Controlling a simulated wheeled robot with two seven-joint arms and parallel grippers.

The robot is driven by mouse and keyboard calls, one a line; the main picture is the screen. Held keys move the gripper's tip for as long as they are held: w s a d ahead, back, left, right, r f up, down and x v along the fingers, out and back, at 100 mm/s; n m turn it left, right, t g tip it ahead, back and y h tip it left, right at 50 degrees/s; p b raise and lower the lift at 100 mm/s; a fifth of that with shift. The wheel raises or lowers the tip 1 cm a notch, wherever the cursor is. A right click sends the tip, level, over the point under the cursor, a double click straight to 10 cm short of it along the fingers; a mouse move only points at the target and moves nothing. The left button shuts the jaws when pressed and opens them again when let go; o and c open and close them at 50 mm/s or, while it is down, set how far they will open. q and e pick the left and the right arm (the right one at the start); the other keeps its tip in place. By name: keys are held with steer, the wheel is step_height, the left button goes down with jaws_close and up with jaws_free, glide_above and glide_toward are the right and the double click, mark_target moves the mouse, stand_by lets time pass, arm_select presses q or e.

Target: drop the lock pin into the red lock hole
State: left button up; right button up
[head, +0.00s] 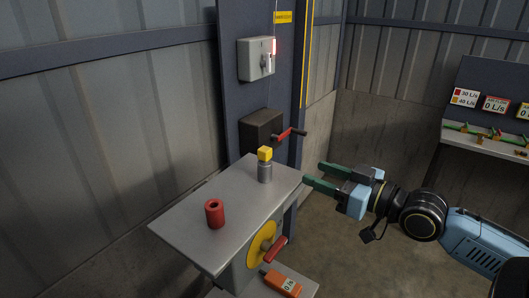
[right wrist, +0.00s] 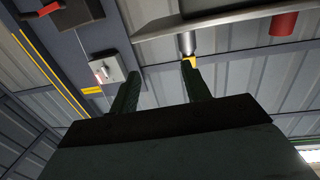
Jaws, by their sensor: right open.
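The lock pin (head: 265,172) is a grey cylinder with a yellow top, upright near the back right of the grey metal table (head: 190,232). The red lock hole (head: 214,214) is the open top of a short red cylinder standing nearer the table's front left. My right gripper (head: 313,172) is open and empty, just right of the table, its green fingers pointing left toward the pin but apart from it. The right wrist view, turned upside down, shows the pin (right wrist: 188,42) beyond one fingertip and the red cylinder (right wrist: 283,22) farther right. My left gripper is not in view.
A yellow wheel (head: 261,244) with a red handle is on the table's right side, above an orange meter (head: 283,283). A dark box with a red crank (head: 291,133) and a grey switch box (head: 256,59) are on the column behind. The tabletop between pin and red cylinder is clear.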

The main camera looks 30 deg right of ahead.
mark_target(270, 153)
steer(key=s+a+r+n+y, duration=0.1)
steer(key=a+r+y, duration=0.1)
steer(key=a+r, duration=0.2)
steer(key=shift+f+p+x, duration=0.1)
steer(key=shift+p+x, duration=0.5)
steer(key=shift+x, duration=1.35)
steer(key=shift+f+p+x, duration=0.15)
steer(key=shift+p+x, duration=0.4)
steer(key=shift+x, duration=1.45)
steer(key=shift+d+p+x, duration=0.1)
steer(key=shift+p+x, duration=0.25)
steer(key=shift+x, duration=0.65)
steer(key=shift+d+p+x, duration=0.15)
steer(key=shift+p+x, duration=0.2)
steer(key=shift+x, duration=0.65)
steer(key=shift+w+a+f, duration=0.2)
steer(key=shift+w+a, duration=0.05)
steer(key=shift+w, duration=0.45)
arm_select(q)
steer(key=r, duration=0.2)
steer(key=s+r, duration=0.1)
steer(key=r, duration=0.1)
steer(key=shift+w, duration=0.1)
arm_select(e)
jaws_close()
